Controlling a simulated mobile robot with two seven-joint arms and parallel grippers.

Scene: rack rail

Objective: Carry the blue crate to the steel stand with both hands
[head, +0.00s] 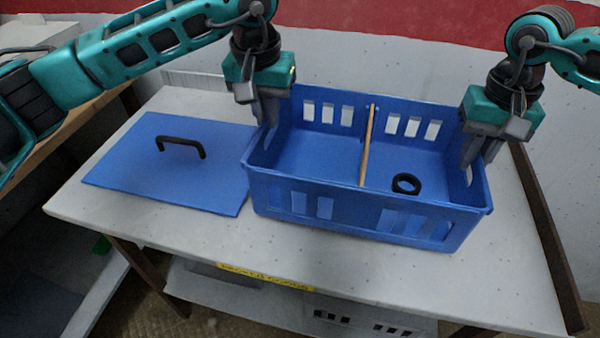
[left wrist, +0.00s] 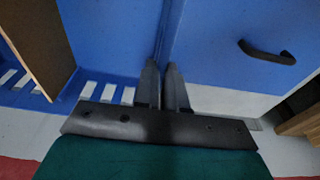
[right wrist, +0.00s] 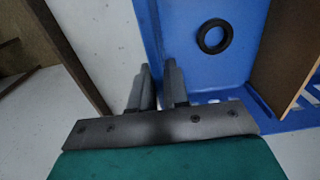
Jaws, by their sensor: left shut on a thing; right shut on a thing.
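The blue crate (head: 340,222) sits on a white-topped table and has slotted walls. A thin wooden divider (head: 367,145) splits it, and a black ring (head: 406,184) lies in its right compartment. My left gripper (head: 268,122) is shut on the crate's left end wall; the wall runs between its fingers in the left wrist view (left wrist: 163,85). My right gripper (head: 478,155) is shut on the right end wall, also seen in the right wrist view (right wrist: 158,88). The gripped stretches of rim are partly hidden by the fingers. I cannot identify the steel stand for certain.
A flat blue lid (head: 170,175) with a black handle (head: 181,146) lies on the table (head: 300,265) directly left of the crate. A yellow label (head: 265,277) marks the front edge. Bare tabletop shows in front and at right. A lower shelf is underneath.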

